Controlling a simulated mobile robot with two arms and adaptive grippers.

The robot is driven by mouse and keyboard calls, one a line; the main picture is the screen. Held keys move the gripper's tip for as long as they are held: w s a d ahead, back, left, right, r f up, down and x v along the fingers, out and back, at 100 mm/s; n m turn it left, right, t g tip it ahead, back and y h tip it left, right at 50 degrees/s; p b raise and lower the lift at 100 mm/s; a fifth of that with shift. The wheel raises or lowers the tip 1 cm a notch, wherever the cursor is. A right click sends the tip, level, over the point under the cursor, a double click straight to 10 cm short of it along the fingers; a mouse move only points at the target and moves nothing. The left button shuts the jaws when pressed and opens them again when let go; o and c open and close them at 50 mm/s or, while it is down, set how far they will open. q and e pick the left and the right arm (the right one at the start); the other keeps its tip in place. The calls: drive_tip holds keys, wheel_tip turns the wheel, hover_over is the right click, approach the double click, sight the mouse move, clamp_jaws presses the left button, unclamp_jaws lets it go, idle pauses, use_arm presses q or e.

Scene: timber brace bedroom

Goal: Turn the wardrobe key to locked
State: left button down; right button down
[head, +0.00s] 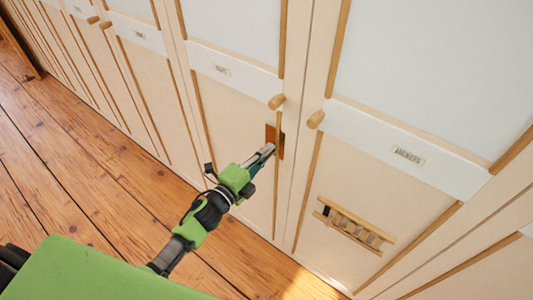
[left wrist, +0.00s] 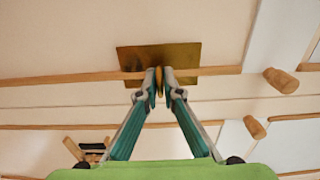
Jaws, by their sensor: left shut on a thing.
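The wardrobe (head: 392,122) has cream and white doors with wooden trim. A brown-gold lock plate (head: 281,150) is on one door, below a round knob; it also shows in the left wrist view (left wrist: 190,55). My left gripper (head: 268,150) reaches the plate from the lower left. In the left wrist view its fingertips (left wrist: 159,77) are closed on the small gold key (left wrist: 159,76), in front of the plate. The fingers hide most of the key, and I cannot tell its exact angle. My right gripper is not in view.
Wooden knobs (head: 316,120) stick out close to the lock, one on each side of the door gap. A small ladder-like wooden piece (head: 355,225) is on the door to the right. The plank floor (head: 75,140) to the left is clear.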

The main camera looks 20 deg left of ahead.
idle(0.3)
use_arm(q)
drive_tip(key=c, duration=2.2)
unclamp_jaws()
drive_tip(key=shift+c, duration=0.2)
drive_tip(key=v, duration=1.2)
